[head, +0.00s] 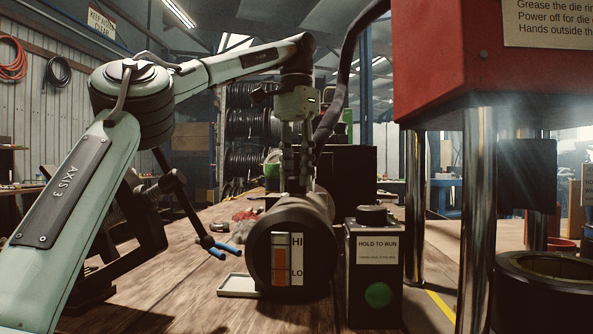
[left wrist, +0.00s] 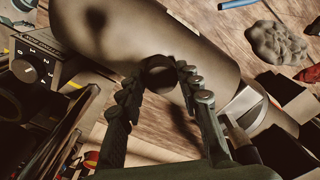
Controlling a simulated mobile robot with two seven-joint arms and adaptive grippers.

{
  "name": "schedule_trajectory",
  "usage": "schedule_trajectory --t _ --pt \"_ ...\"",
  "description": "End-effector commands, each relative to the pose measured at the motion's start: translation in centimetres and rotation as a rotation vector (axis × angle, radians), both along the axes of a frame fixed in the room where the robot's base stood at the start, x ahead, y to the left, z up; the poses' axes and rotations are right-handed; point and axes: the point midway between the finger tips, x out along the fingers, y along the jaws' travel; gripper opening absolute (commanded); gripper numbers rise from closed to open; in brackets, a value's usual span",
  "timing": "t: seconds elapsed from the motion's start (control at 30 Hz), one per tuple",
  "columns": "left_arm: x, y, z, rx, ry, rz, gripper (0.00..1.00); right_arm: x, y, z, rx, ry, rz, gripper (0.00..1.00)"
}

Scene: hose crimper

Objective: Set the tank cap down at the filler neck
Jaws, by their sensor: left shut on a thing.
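The tank is a dark horizontal cylinder (head: 260,252) with a HI/LO level gauge (head: 289,260) on its near end. It also shows in the left wrist view, as a smooth brown-grey body (left wrist: 205,48). My left gripper (head: 299,188) points down over the top of the tank. In the left wrist view its fingers (left wrist: 158,82) are closed around a small dark round piece, the tank cap (left wrist: 158,72). The fingers hide the cap in the head view. I cannot tell whether it touches the tank. The filler neck is not clearly visible. My right gripper is out of view.
A hold-to-run box (head: 376,285) stands close to the tank's right. Farther right is a red press (head: 430,60) on chrome columns. A white tray (head: 238,286) and a blue-handled tool (head: 226,248) lie left of the tank. A grey lump (left wrist: 280,42) lies on the bench.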

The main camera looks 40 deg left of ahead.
Motion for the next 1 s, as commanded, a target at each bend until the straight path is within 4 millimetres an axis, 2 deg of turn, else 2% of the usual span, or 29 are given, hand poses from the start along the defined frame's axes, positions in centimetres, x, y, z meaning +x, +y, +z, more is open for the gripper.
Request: schedule_trajectory --t 0.3,0.33,0.5,0.83,1.0 --pt "0.0 0.0 -0.7 0.000 0.000 0.000 0.07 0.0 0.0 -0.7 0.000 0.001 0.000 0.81" --pt "0.0 0.0 -0.6 0.000 0.000 0.001 0.38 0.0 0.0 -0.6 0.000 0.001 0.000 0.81" --pt "0.0 0.0 -0.6 0.000 0.000 0.000 0.58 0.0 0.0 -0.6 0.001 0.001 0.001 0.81" --pt "0.0 0.0 -0.3 0.000 0.000 0.000 0.58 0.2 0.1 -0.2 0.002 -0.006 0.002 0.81" --pt "0.0 0.0 1.9 0.001 0.000 0.000 0.58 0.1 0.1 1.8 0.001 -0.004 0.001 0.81"
